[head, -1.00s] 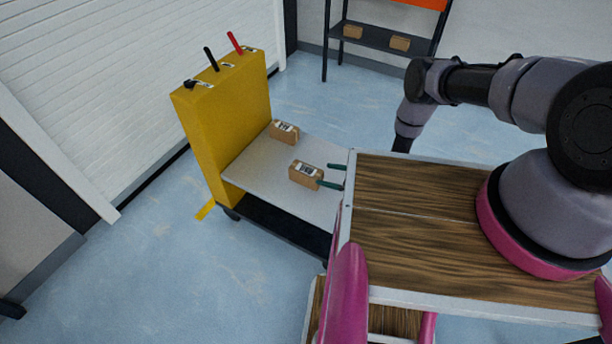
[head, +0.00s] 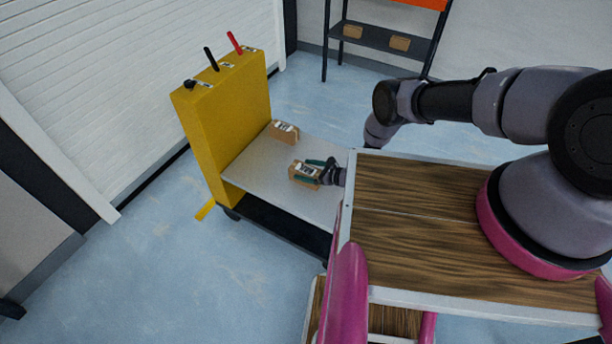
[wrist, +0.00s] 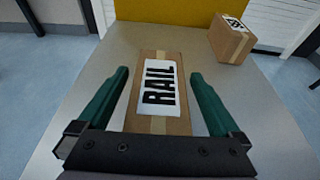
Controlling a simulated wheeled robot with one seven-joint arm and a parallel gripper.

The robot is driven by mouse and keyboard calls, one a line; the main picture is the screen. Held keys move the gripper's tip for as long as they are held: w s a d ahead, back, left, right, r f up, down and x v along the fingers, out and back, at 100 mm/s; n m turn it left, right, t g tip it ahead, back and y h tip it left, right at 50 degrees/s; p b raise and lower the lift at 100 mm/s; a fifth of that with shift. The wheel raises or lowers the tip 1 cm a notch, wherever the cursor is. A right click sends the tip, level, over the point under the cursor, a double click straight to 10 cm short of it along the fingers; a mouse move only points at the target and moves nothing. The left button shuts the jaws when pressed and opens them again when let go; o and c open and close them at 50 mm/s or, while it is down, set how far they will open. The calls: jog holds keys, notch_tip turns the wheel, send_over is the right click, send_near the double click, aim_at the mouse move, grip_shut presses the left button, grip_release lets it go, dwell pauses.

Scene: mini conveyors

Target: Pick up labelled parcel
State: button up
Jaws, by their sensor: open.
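A brown cardboard parcel (head: 304,172) lies on the grey platform of a yellow cart. In the wrist view the parcel (wrist: 159,119) has a white label reading "RAIL" on its top and a strip of tan tape. My gripper (wrist: 163,82) is open, with one green finger on each side of the parcel and a gap showing on both sides. In the head view my gripper (head: 317,171) reaches in from the right over the parcel. A second labelled parcel (head: 284,131) stands farther back, and it shows at the upper right of the wrist view (wrist: 231,40).
The cart's yellow upright (head: 225,120) rises behind the platform (head: 255,179). A wooden-topped surface (head: 430,195) lies to the right under my arm. A dark shelf (head: 375,37) with two boxes stands at the back. Blue floor is open at the left.

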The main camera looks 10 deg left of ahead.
grip_shut()
jog(key=shift+r, duration=0.1)
